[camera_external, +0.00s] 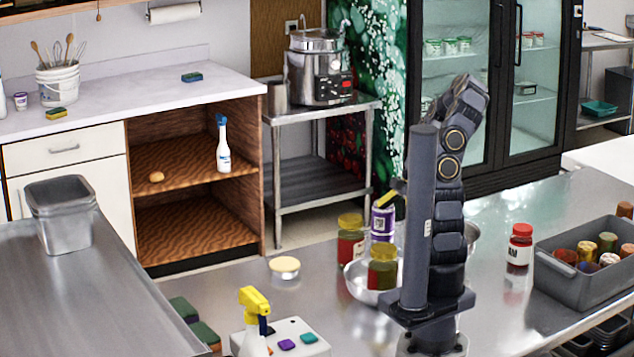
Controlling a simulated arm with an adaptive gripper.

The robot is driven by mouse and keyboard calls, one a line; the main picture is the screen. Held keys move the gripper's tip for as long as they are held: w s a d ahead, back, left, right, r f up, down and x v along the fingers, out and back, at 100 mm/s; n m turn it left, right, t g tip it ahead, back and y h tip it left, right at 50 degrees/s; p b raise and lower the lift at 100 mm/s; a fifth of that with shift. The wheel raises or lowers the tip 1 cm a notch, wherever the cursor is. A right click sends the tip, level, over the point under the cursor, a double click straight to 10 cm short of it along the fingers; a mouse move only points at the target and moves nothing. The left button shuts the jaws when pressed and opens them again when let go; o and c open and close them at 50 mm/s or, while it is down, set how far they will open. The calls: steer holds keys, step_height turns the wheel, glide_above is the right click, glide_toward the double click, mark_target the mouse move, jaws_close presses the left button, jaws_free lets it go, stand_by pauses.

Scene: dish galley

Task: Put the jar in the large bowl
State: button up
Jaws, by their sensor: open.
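A shiny metal bowl (357,286) stands on the steel counter, partly hidden by my arm. A jar with an olive-yellow lid (382,268) appears to stand inside it. Another jar with a yellow lid and red contents (351,241) stands just behind the bowl. A red-lidded jar (519,250) stands apart to the right. Which jar the task means, I cannot tell. The edge of a second metal bowl (472,237) shows behind my arm.
A grey bin of jars (585,277) stands at the right. Counter between the tub and bowl is clear.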

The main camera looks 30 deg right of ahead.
steer(key=s+a+r+m+h, duration=0.1)
steer(key=s+a+r+m, duration=0.2)
steer(key=s+m, duration=0.2)
steer(key=s+a+r+m+g+h, duration=0.1)
steer(key=s+a+r+m+h, duration=0.1)
steer(key=s+m, duration=0.4)
steer(key=s+a+r+m+h, duration=0.1)
steer(key=s+a+r+m, duration=0.3)
steer(key=s+r+m, duration=0.2)
steer(key=shift+s+r+m+g, duration=0.15)
steer(key=shift+s+m+g, duration=0.1)
steer(key=shift+m+g, duration=0.2)
